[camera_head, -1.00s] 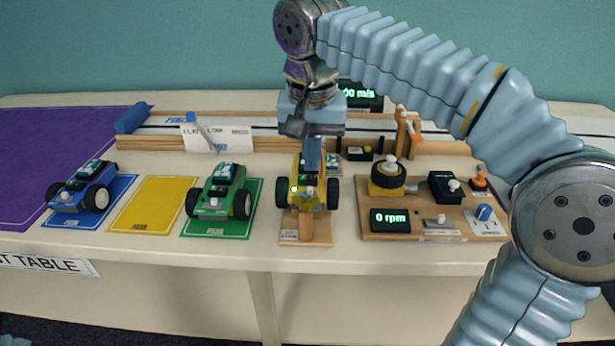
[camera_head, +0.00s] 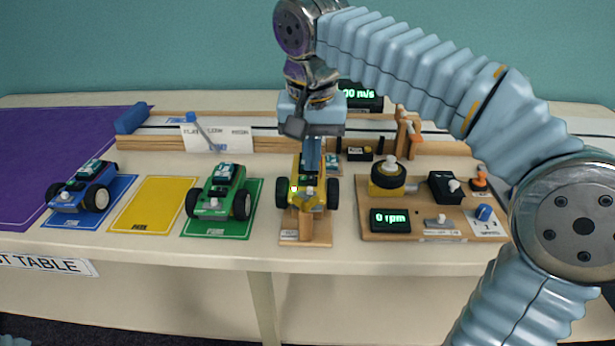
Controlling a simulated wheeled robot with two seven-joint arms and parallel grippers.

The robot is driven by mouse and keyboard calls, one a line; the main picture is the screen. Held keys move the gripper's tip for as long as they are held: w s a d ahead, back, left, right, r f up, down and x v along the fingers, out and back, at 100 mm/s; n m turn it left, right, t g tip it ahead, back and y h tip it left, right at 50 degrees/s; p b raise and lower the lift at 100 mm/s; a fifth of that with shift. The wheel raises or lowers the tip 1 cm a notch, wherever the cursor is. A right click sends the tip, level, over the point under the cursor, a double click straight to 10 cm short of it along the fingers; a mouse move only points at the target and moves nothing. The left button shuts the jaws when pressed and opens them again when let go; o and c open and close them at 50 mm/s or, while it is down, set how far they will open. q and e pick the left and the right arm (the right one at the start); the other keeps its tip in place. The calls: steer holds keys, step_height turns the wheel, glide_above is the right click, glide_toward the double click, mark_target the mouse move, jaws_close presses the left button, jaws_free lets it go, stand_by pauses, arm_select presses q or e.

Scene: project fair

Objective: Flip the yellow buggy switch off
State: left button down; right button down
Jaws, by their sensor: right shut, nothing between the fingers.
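The yellow buggy (camera_head: 307,202) sits on a wooden stand (camera_head: 305,232) at the middle front of the table, its black wheels to either side. A small green light shows on its front left. My right gripper (camera_head: 311,175) is shut and empty, pointing straight down over the buggy's top. Its fingertips are at or just above the buggy; I cannot tell whether they touch. The fingers hide much of the buggy's top, and the switch cannot be made out. My left gripper is not in view.
A blue buggy (camera_head: 82,187) and a green buggy (camera_head: 219,192) stand on mats at the left, with an empty yellow mat (camera_head: 153,204) between them. A wooden test board (camera_head: 430,232) with a "0 rpm" display (camera_head: 390,220) lies at the right. A wooden-railed track (camera_head: 260,145) runs behind.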

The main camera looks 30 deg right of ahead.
mark_target(311, 177)
steer(key=shift+f+b, duration=0.65)
steer(key=shift+f, duration=0.2)
stand_by(0.7)
step_height(311, 177, up, 5)
steer(key=p, duration=0.5)
steer(key=shift+r, duration=1)
